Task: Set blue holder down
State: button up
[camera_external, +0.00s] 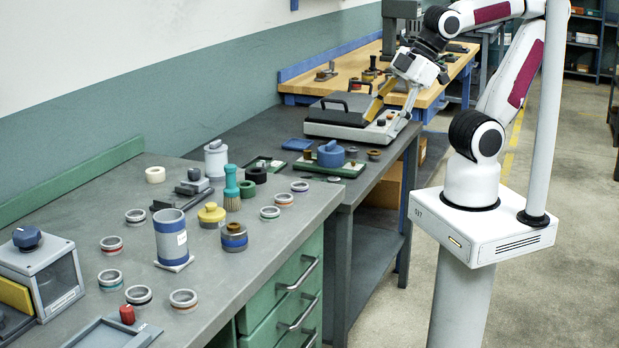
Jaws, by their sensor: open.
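A blue round piece with a knob on top (330,154), which looks like the blue holder, rests on a green tray (349,170) on the grey bench. My gripper (397,103) is open, over the right part of the grey grinder-like machine (340,115), behind and to the right of the blue piece. It is clear of the blue piece. The fingertips are small and partly lost against the machine, so I cannot tell whether they touch anything.
A grey cylinder with blue bands (170,238), a green brush (231,190), a yellow-topped weight (211,213) and several metal rings stand on the near bench. A wooden bench (450,75) stands behind.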

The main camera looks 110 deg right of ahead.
jog(key=shift+s+a+f+m+g+y, duration=0.15)
jog(key=shift+s+a+m, duration=0.25)
jog(key=shift+s, duration=0.2)
jog(key=shift+s+a+f+m+g+y, duration=0.1)
jog(key=shift+s+a+m, duration=0.2)
jog(key=shift+s, duration=0.35)
jog(key=shift+s+a+f+m+g+y, duration=0.15)
jog(key=shift+s+a+m, duration=0.15)
jog(key=shift+s+a, duration=0.25)
jog(key=shift+d+r, duration=0.1)
